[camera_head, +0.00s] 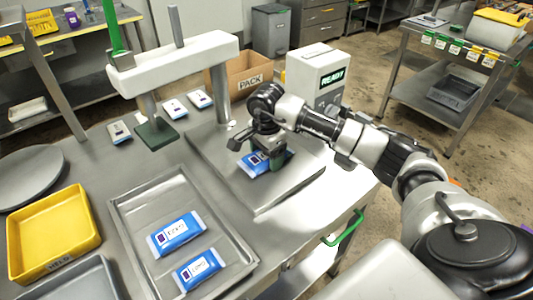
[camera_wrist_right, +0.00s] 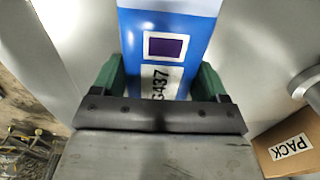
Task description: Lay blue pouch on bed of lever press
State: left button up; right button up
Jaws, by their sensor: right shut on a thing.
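My right gripper (camera_head: 272,157) is shut on a blue pouch (camera_head: 254,164) over the bed (camera_head: 222,171) of the lever press. The bed is a flat grey metal plate. I cannot tell whether the pouch touches it. In the right wrist view the pouch (camera_wrist_right: 168,30) sits between the green fingers (camera_wrist_right: 160,82), with a purple square and a printed label showing. The lever press (camera_head: 178,62) has a white beam, a grey post, a green lever and a dark green pad (camera_head: 157,133) to the left of the bed. My left gripper is not in view.
A metal tray (camera_head: 123,215) with two other blue pouches (camera_head: 176,233) lies in front. A yellow bin (camera_head: 52,238) is at left. Several small pouches (camera_head: 172,108) lie behind the press. A PACK carton (camera_head: 240,75) and a READY box (camera_head: 318,72) stand at the back.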

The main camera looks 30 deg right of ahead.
jog(key=o, duration=1)
jog(key=shift+r+p, duration=0.2)
jog(key=shift+p, duration=0.1)
jog(key=shift+w+r, duration=0.1)
jog(key=shift+r, duration=0.2)
notch_tip(320, 180, up, 11)
jog(key=b, duration=0.1)
jog(key=shift+r, duration=0.2)
